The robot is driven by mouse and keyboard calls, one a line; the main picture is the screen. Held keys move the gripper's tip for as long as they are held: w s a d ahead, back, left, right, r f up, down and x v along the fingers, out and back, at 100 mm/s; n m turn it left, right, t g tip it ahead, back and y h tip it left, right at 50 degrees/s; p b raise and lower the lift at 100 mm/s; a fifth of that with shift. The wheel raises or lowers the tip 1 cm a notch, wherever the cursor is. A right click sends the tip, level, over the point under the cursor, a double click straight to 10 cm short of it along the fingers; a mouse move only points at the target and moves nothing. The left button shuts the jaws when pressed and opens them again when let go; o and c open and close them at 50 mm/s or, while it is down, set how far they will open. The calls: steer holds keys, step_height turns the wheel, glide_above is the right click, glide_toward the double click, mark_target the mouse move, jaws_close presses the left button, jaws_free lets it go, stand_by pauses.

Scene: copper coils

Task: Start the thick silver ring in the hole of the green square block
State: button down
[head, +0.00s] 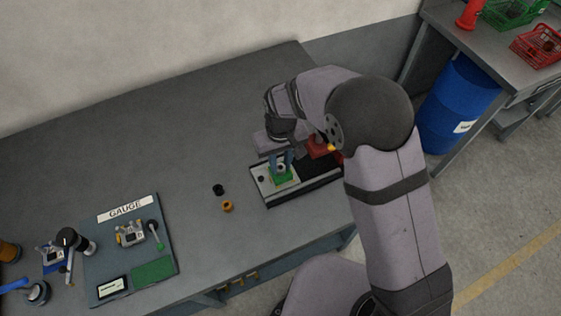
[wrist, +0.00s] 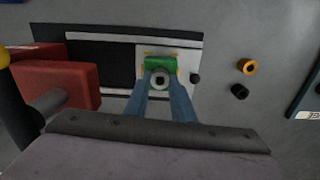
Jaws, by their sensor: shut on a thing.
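The green square block (wrist: 159,63) sits on a light plate in the wrist view, with part of it hidden behind the ring and fingers. In the head view the green block (head: 284,181) shows below my gripper. The thick silver ring (wrist: 154,80) is between the blue fingertips of my gripper (wrist: 160,82), its dark bore facing the camera. The gripper (head: 282,162) is shut on the ring and is over the block. I cannot tell whether the ring touches the block or is in its hole, as the ring covers the hole.
A red vise-like part (wrist: 70,85) stands close on the left in the wrist view. A small black knob (wrist: 195,78) is right of the block. An orange ring (wrist: 247,66) and a black ring (wrist: 239,91) lie on the bench. A gauge board (head: 130,250) lies farther left in the head view.

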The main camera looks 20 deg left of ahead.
steer(key=shift+f, duration=0.2)
stand_by(0.5)
steer(key=c, duration=0.9)
jaws_free()
steer(key=shift+c, duration=0.2)
steer(key=shift+r, duration=0.1)
steer(key=shift+r+p, duration=2.75)
steer(key=shift+r, duration=0.7)
